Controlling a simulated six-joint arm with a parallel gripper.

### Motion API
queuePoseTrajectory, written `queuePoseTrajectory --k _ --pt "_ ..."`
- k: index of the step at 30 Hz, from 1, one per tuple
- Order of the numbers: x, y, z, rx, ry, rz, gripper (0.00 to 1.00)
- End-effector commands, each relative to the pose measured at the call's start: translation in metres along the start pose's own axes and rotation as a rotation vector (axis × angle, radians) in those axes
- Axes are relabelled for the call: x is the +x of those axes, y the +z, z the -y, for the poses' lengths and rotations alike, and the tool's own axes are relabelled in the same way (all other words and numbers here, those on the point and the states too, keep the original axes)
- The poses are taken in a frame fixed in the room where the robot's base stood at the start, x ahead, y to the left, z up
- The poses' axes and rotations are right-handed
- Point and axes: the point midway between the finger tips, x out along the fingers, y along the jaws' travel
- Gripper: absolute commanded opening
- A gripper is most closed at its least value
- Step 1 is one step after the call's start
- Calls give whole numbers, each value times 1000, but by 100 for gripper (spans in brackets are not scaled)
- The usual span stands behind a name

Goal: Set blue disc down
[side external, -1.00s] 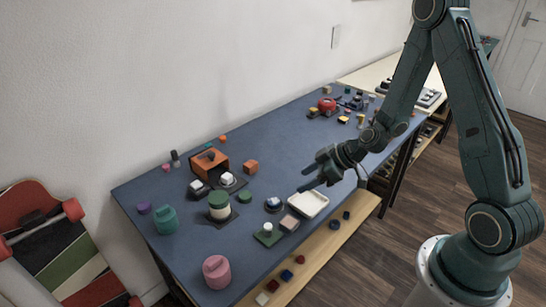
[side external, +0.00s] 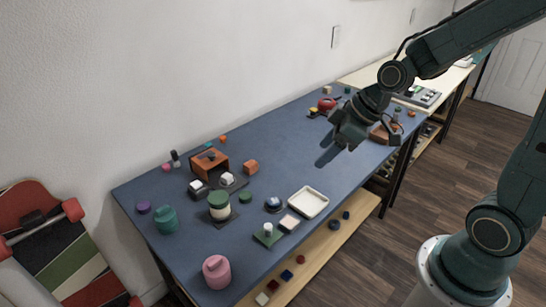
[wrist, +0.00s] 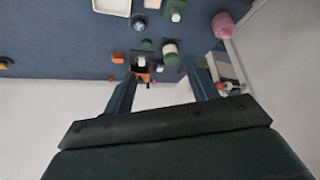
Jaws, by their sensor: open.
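A small dark-blue disc with a pale top (side external: 273,204) rests on the blue table, just left of the white tray. It also shows in the wrist view (wrist: 138,21), beside the tray's corner. I cannot tell for certain that this is the task's disc. My gripper (side external: 326,150) is above the table, behind and to the right of the tray, apart from the disc. In the wrist view my gripper's two fingers (wrist: 160,72) stand wide apart with nothing held between them.
The white tray (side external: 322,196) is empty. A green plate with a white knob (side external: 268,236), a pink jar (side external: 216,272), a green-and-white cylinder (side external: 219,207), a teal jar (side external: 166,220) and an orange box (side external: 209,163) stand leftward. Clear table lies left of my gripper.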

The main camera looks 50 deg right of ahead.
Motion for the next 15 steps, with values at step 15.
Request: queuePoseTrajectory --k 15 --pt "-102 24 42 200 146 58 58"
